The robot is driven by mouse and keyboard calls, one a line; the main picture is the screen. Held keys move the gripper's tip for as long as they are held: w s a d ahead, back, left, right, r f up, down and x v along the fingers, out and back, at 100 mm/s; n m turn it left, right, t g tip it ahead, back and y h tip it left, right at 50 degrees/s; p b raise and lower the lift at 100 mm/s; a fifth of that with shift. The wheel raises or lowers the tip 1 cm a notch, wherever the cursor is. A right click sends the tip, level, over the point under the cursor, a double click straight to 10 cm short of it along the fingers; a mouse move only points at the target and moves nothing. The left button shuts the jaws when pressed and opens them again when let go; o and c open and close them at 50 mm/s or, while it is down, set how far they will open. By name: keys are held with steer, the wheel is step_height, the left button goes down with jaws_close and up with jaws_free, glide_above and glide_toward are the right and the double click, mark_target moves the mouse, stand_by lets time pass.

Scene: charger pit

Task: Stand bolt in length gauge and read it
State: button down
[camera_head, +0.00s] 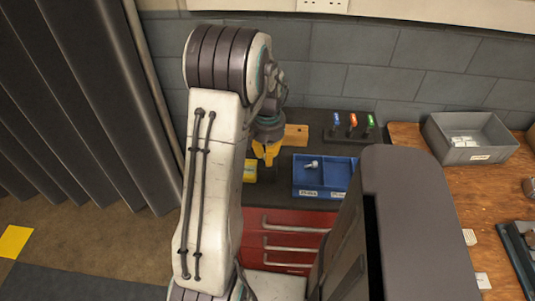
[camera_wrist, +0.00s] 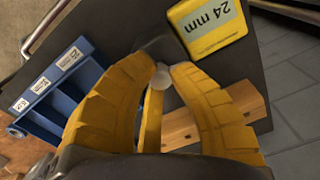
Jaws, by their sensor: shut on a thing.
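My gripper (camera_head: 265,152) is over the dark bench top, left of the blue tray (camera_head: 345,193). In the wrist view its yellow fingers (camera_wrist: 162,72) are closed on a small pale grey piece (camera_wrist: 161,77), seemingly a bolt; its shank is not clear. The yellow gauge box (camera_head: 250,171) is beside the gripper; in the wrist view the yellow box (camera_wrist: 212,24) reads "24 mm". Another light bolt (camera_head: 312,164) lies in the tray's left compartment. I cannot tell whether the held piece touches the gauge.
A wooden block (camera_head: 296,134) lies behind the gripper. A rack with several coloured-handled tools (camera_head: 352,123) stands at the back. A grey bin (camera_head: 490,136) is on the wooden bench at right. Red drawers (camera_head: 285,220) are below. The blue tray also shows in the wrist view (camera_wrist: 88,70).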

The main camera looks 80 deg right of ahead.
steer(key=shift+f+b, duration=0.35)
steer(key=shift+f, duration=0.2)
steer(key=c, duration=1.1)
jaws_free()
steer(key=shift+c, duration=0.2)
steer(key=shift+r, duration=0.15)
step_height(320, 180, up, 12)
